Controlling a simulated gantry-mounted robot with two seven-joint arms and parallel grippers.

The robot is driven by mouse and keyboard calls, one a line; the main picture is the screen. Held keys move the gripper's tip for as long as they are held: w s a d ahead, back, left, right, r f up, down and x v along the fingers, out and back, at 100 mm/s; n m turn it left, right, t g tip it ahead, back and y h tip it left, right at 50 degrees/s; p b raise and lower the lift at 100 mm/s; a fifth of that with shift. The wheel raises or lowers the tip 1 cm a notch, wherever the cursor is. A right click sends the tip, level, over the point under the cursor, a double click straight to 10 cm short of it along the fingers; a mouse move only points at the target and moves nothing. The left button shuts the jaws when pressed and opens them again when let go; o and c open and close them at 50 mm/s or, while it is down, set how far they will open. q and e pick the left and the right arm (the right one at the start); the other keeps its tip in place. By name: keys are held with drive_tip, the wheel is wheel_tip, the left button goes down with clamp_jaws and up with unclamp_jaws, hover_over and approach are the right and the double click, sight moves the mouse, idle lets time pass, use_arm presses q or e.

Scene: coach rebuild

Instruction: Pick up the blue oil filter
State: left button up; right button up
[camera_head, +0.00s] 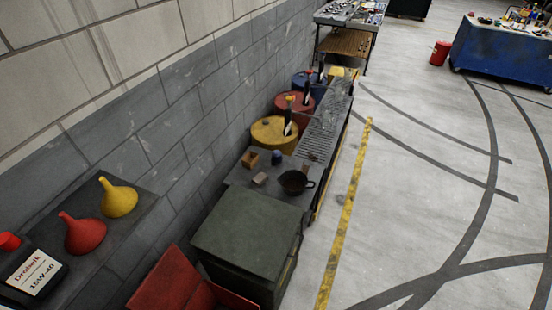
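A small dark blue cylinder (277,157), which looks like the blue oil filter, stands upright on a dark grey surface (240,174) beside the wall. A small orange-brown box (250,159) is to its left. A tan block (260,179) lies in front of it, and a dark bowl-like pan with a handle (295,182) is to its front right. Neither of my grippers shows in the head view.
A dark green cabinet (247,235) stands in front of that surface. Yellow (272,133), red and blue drums line the wall behind, beside a metal grate (320,133). Funnels (85,234) sit on a shelf at lower left. Floor (420,225) at right is open.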

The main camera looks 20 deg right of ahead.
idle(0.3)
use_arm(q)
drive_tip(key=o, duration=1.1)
